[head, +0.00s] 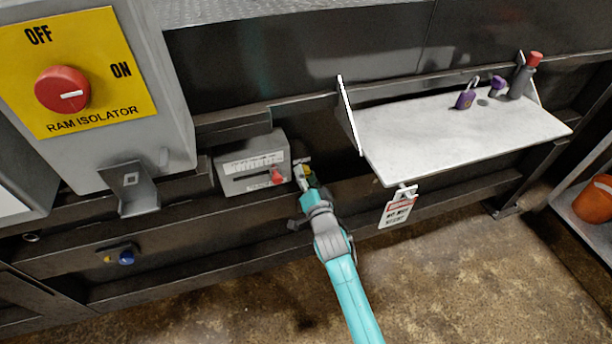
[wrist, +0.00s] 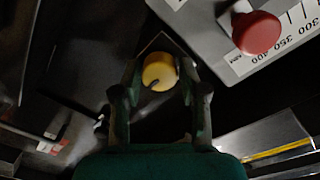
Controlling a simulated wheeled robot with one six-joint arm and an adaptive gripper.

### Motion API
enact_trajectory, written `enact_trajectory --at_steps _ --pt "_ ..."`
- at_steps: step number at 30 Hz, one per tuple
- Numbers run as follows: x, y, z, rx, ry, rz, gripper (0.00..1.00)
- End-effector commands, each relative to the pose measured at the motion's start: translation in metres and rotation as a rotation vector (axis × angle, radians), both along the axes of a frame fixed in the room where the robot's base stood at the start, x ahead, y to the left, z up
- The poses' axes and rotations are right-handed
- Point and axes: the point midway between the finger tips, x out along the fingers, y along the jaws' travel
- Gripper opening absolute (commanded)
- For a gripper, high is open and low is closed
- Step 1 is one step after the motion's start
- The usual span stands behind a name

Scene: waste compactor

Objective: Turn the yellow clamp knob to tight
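In the head view only a small bit of yellow (head: 306,169) shows at the end of my arm. My gripper (wrist: 160,75) has one finger on each side of the knob. The fingers are parted, and narrow gaps seem to stay between them and the knob; firm contact cannot be made out. In the head view my gripper (head: 308,182) is just right of the grey scale box and hides most of the knob.
The grey scale box (head: 238,163) with a red knob (head: 278,176) is close on the left. A white shelf (head: 440,134) with a purple padlock (head: 466,99) and a hanging tag (head: 398,210) is at right. The yellow RAM ISOLATOR panel (head: 105,55) is upper left.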

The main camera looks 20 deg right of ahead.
Motion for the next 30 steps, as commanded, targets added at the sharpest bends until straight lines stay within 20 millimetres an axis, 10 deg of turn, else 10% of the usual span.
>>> enact_trajectory --at_steps 4,30 --pt "-0.0001 0.0000 0.0000 0.000 0.000 0.000 0.02" --pt "-0.0001 0.0001 0.0001 -0.450 -0.001 -0.001 0.02"
